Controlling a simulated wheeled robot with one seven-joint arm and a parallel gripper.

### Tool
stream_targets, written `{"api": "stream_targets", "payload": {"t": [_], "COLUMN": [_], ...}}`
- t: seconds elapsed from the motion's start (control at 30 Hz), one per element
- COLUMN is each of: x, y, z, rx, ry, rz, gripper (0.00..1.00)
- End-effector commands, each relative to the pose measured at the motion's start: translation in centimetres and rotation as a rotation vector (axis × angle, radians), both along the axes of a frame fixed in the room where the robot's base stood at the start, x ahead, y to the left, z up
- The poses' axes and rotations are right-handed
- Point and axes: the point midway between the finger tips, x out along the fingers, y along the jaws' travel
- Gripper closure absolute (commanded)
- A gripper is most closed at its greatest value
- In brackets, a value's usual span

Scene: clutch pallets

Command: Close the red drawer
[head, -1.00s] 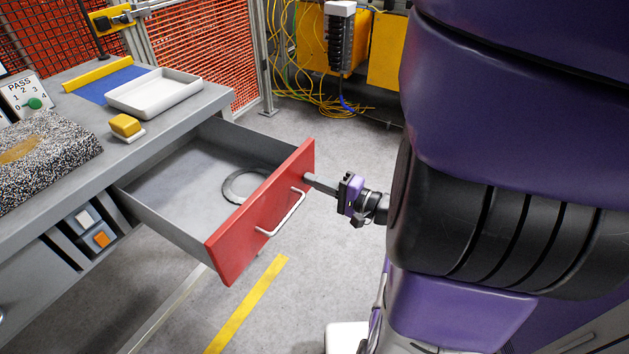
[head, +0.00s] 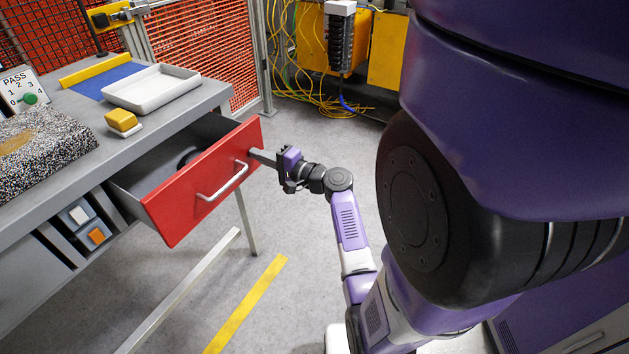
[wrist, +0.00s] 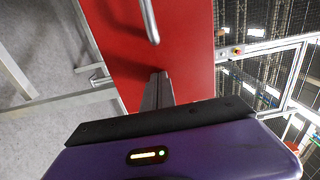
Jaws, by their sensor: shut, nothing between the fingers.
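The red drawer (head: 180,200) is part of the grey workbench and stands partly open, its grey inside showing behind the red front. A silver bar handle (head: 222,182) is on the front, and it also shows in the wrist view (wrist: 149,20). My gripper (head: 254,155) is shut and empty, its fingertips at the right part of the red front, to the right of the handle. In the wrist view, the closed fingers (wrist: 160,80) point at the red front (wrist: 185,45) and seem to touch it. A dark ring (head: 187,158) lies in the drawer, mostly hidden by the front.
The bench top (head: 165,125) holds a white tray (head: 150,88), a yellow block (head: 121,120), a speckled block (head: 45,145) and a PASS sign (head: 22,88). A bench leg (head: 247,220) stands below the drawer.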

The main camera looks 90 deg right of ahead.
Motion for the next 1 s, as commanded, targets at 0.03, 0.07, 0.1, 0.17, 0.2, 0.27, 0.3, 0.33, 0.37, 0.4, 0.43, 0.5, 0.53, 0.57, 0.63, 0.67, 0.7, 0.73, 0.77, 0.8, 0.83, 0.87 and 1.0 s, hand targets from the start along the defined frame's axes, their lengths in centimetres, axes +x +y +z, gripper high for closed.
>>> {"api": "stream_targets", "payload": {"t": [0.03,0.07,0.1,0.17,0.2,0.27,0.3,0.33,0.37,0.4,0.43,0.5,0.53,0.57,0.63,0.67,0.7,0.73,0.77,0.8,0.83,0.87,1.0], "x": [1.5,2.3,3.2,4.6,5.5,6.7,7.5,8.0,8.6,9.2,9.7,10.7,11.0,11.4,12.0,12.3,12.6,12.7,12.9,13.0,13.1,13.2,13.4], "y": [-0.7,-1.2,-1.7,-2.6,-3.1,-3.9,-4.4,-4.8,-5.1,-5.5,-5.8,-6.5,-6.7,-6.9,-7.3,-7.5,-7.7,-7.8,-7.8,-8.0,-8.0,-8.1,-8.2], "z": [-0.3,-0.2,-0.3,-0.3,-0.3,-0.2,-0.3,-0.2,-0.3,-0.2,-0.2,-0.2,-0.2,-0.2,-0.2,-0.1,-0.1,-0.1,-0.1,-0.1,-0.1,-0.1,0.0], "rx": [-0.003,-0.003,-0.003,-0.003,-0.002,-0.003,-0.002,-0.002,-0.002,-0.003,-0.002,-0.001,-0.001,-0.001,0.000,-0.001,-0.001,0.000,0.000,0.001,0.001,0.001,-0.001], "ry": [-0.001,-0.001,-0.002,-0.001,-0.002,-0.002,-0.001,-0.002,-0.001,-0.001,-0.001,-0.002,-0.001,-0.001,-0.001,-0.001,-0.001,0.000,0.000,0.001,0.001,0.001,0.001], "rz": [0.007,0.007,0.007,0.006,0.007,0.005,0.005,0.004,0.004,0.004,0.004,0.002,0.002,0.002,0.001,0.002,0.002,0.002,0.001,0.001,0.001,0.001,0.000], "gripper": [1.00,1.00,1.00,1.00,1.00,1.00,1.00,1.00,1.00,1.00,1.00,1.00,1.00,1.00,1.00,1.00,1.00,1.00,1.00,1.00,1.00,1.00,1.00]}}
